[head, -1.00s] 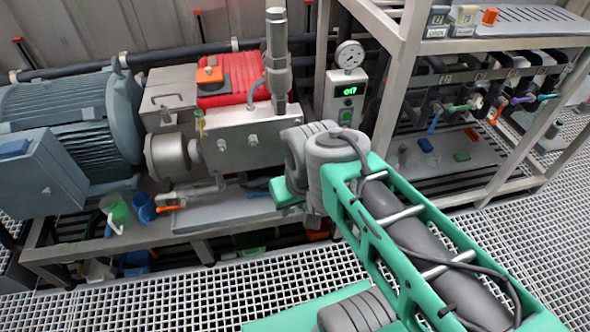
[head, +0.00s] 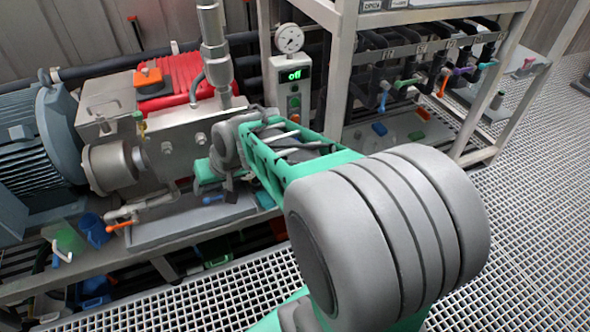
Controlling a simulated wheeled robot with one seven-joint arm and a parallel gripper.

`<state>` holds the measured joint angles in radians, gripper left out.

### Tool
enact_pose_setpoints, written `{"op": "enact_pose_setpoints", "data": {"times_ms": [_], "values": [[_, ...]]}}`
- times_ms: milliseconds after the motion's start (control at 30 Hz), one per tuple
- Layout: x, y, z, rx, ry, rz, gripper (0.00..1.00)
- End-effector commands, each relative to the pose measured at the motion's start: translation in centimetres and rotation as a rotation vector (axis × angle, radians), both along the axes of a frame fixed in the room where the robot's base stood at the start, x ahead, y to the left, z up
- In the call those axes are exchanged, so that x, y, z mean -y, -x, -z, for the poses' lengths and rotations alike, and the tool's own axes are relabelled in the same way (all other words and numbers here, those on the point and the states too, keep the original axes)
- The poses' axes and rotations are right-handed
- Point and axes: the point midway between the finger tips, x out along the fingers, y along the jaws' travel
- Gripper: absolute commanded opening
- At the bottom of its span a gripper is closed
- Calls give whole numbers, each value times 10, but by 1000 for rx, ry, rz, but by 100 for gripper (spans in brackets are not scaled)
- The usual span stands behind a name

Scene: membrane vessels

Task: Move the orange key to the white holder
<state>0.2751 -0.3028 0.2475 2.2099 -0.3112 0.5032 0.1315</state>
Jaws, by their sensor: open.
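An orange block-like piece (head: 148,78) with a dark part sits on the red ribbed cover at upper left; I cannot tell if it is the orange key. The white holder is cut off by the top edge; only what seems to be its label front (head: 396,4) shows on the upper shelf. My gripper (head: 228,188) is at the far end of my teal arm, low in front of the grey metal box, apart from the orange piece. It is open with nothing visible in it; its fingers are small and partly hidden by my wrist.
A blue-handled part (head: 213,199) lies close to my gripper. An orange-handled valve (head: 122,225), a blue cup (head: 93,230) and a green cup (head: 66,238) are at lower left.

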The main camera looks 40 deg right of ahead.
Motion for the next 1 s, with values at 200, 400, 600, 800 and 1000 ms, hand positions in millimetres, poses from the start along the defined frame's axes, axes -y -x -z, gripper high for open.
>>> {"op": "enact_pose_setpoints", "data": {"times_ms": [200, 400, 600, 800, 1000], "values": [[78, -94, 121, 225, -296, 249, 56], [184, -130, 203, 487, -599, 542, 56], [297, -107, 271, 758, -863, 837, 56], [362, -69, 305, 935, -1010, 1012, 56], [374, -61, 306, 974, -1038, 1045, 56]]}}
